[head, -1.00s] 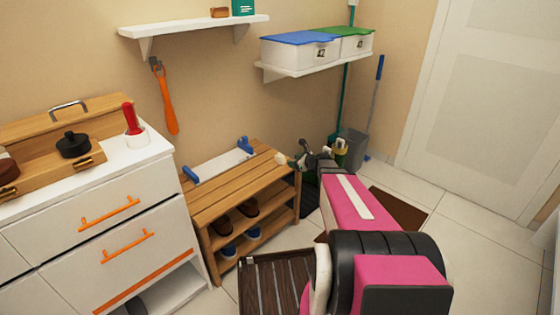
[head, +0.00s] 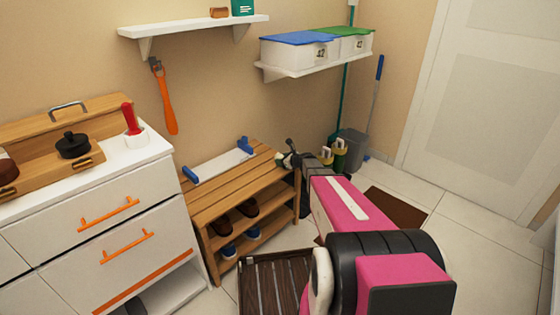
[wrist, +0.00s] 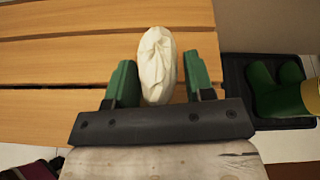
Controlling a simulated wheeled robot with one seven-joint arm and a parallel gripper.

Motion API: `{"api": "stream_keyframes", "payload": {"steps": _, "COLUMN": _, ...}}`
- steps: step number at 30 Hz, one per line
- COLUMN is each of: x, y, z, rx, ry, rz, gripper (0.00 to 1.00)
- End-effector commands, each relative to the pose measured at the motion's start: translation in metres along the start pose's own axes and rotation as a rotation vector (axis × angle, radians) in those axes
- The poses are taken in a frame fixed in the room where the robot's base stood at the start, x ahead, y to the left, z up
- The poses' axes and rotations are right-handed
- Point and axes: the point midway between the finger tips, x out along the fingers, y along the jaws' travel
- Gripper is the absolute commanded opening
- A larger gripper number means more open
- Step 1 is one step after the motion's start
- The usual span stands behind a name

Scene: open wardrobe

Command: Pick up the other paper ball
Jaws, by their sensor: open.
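The paper ball (wrist: 157,68) is white and crumpled. In the wrist view it lies over the wooden slats of the bench, between the two green fingers of my gripper (wrist: 161,80). The fingers are open, one on each side of it, with a visible gap at least on the right. In the head view the paper ball (head: 280,159) is a small pale spot at the bench's right end, partly hidden by my gripper (head: 289,156).
The wooden bench (head: 216,194) holds shoes on its lower shelves and a white rack with blue ends (head: 219,163) on top. Green boots (head: 340,156) stand on a dark tray (wrist: 236,92) right of the bench. A white drawer unit (head: 118,200) stands left.

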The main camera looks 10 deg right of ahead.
Motion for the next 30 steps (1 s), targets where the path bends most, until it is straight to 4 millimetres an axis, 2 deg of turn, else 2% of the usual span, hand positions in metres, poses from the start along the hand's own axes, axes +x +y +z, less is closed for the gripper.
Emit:
{"api": "stream_keyframes", "payload": {"steps": 2, "x": 0.007, "y": -0.001, "z": 0.000, "rx": 0.000, "ry": 0.000, "rz": 0.000, "gripper": 0.48}}
{"api": "stream_keyframes", "payload": {"steps": 8, "x": 0.006, "y": 0.000, "z": 0.000, "rx": 0.000, "ry": 0.000, "rz": -0.001, "gripper": 0.48}}
{"api": "stream_keyframes", "payload": {"steps": 11, "x": 0.006, "y": 0.000, "z": 0.000, "rx": 0.000, "ry": 0.000, "rz": -0.001, "gripper": 0.19}}
{"api": "stream_keyframes", "payload": {"steps": 12, "x": 0.006, "y": 0.000, "z": 0.000, "rx": 0.000, "ry": 0.000, "rz": 0.000, "gripper": 0.13}}
{"api": "stream_keyframes", "payload": {"steps": 23, "x": 0.005, "y": 0.000, "z": 0.002, "rx": 0.000, "ry": 0.000, "rz": 0.000, "gripper": 0.13}}
{"api": "stream_keyframes", "payload": {"steps": 30, "x": -0.003, "y": -0.002, "z": 0.020, "rx": -0.001, "ry": -0.002, "rz": -0.001, "gripper": 0.13}}
